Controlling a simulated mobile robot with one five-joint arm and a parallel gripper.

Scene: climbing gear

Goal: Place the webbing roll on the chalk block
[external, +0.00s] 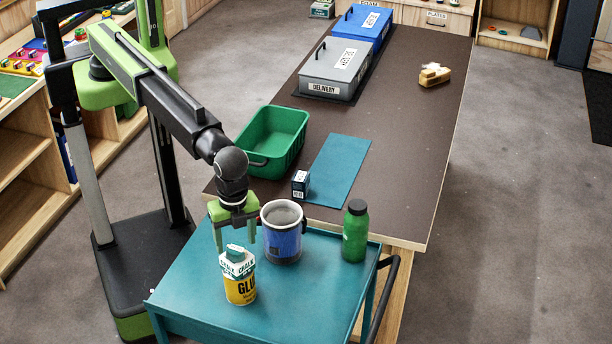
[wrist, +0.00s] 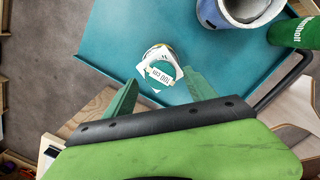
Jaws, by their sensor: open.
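A small teal webbing roll (external: 235,254) sits on top of the white-and-teal chalk block (external: 236,269), which rests on a yellow glue tin (external: 240,291) on the teal cart. In the wrist view the roll (wrist: 160,73) shows a white label on its upper face, with part of the white block around it. My gripper (external: 236,246) is open, pointing down over the stack, with one finger on each side of the roll. The wrist view shows gaps between the roll and the fingers. The exact height of the fingertips against the roll is hard to tell.
On the cart (external: 190,292), a blue mug (external: 284,247) stands close right of my gripper and a green bottle (external: 355,236) farther right. The brown table behind holds a green bin (external: 273,160), a teal mat (external: 340,165), a small dark box (external: 300,184) and two lidded boxes.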

